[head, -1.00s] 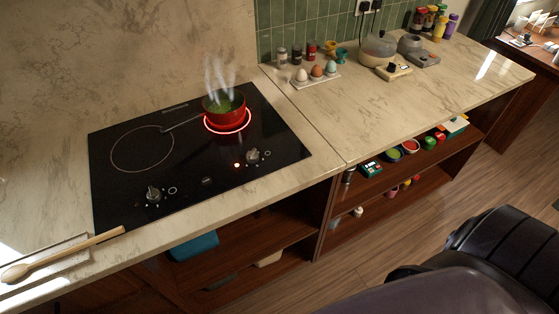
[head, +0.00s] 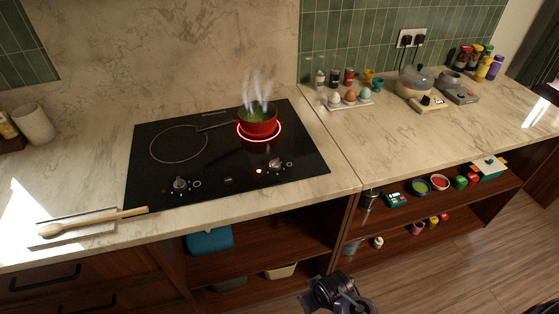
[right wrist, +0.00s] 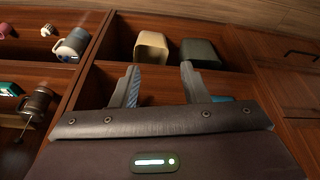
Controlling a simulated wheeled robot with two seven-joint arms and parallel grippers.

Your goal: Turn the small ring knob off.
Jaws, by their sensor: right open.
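The black cooktop (head: 150,140) has a glowing red small ring (head: 262,137) at the right and a larger dark ring at the left. A steaming red pot (head: 258,123) with green contents stands on the glowing ring. The right knob (head: 276,164) is at the cooktop's front right, beside a lit red light (head: 259,171). The left knob (head: 180,184) has no lit light beside it. My right gripper (right wrist: 159,68) is open and empty in the right wrist view, in front of the open shelves below the counter. My left gripper is not in view.
A wooden spoon (head: 95,221) lies at the counter's front left. An egg tray (head: 348,102) and jars stand right of the cooktop. Shelves under the counter hold a blue box (head: 209,239) and other containers. The counter's front edge lies between my right arm and the knobs.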

